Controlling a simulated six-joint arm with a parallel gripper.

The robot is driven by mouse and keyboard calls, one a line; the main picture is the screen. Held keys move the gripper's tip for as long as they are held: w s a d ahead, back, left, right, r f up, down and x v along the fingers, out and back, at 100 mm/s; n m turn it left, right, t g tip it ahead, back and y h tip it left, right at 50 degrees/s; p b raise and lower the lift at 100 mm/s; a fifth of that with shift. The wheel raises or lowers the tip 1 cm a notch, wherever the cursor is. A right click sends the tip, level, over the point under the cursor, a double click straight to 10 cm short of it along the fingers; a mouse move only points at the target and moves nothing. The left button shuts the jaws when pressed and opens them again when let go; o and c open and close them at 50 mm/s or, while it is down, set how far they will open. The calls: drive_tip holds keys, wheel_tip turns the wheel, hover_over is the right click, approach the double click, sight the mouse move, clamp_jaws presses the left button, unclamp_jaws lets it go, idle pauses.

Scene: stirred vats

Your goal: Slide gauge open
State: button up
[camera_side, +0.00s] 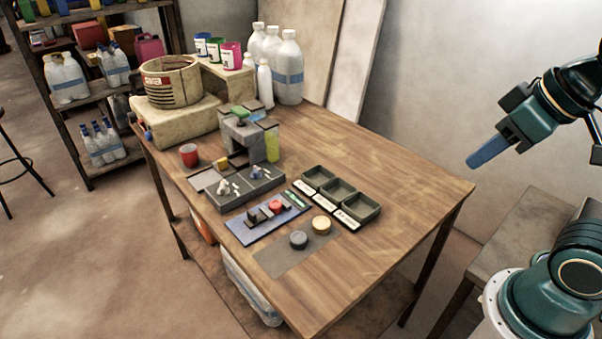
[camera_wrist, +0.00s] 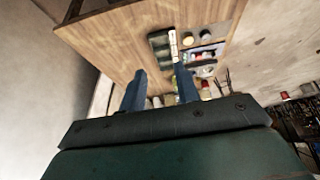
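My gripper (camera_side: 488,150) is high at the right of the side view, well clear of the table and far from everything on it. In the wrist view its two blue fingers (camera_wrist: 160,72) stand apart with nothing between them. I cannot make out for sure which thing is the gauge. A blue mat (camera_side: 244,231) bears black blocks, a red round piece (camera_side: 276,206) and a thin green-and-dark strip (camera_side: 296,199). Behind it stands a grey machine (camera_side: 240,137) with a green top, and a grey base (camera_side: 250,194) with small white and blue fittings.
The wooden table (camera_side: 400,200) is bare on its right side. Three dark green bins (camera_side: 341,186) stand mid-table. White bottles (camera_side: 289,68), a ribbed beige vat (camera_side: 170,82) and a red cup (camera_side: 189,155) stand farther back.

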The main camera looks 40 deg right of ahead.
drive_tip(key=w+a+r+g, duration=0.1)
drive_tip(key=w+r, duration=0.1)
drive_tip(key=w, duration=0.3)
drive_tip(key=w+a+r+g, duration=0.1)
drive_tip(key=w+a+r, duration=0.1)
drive_tip(key=w, duration=0.3)
drive_tip(key=g, duration=0.4)
hover_over(251, 212)
wheel_tip(251, 212, down, 15)
drive_tip(key=shift+f, duration=0.25)
wheel_tip(251, 212, down, 14)
drive_tip(key=shift+r, duration=0.15)
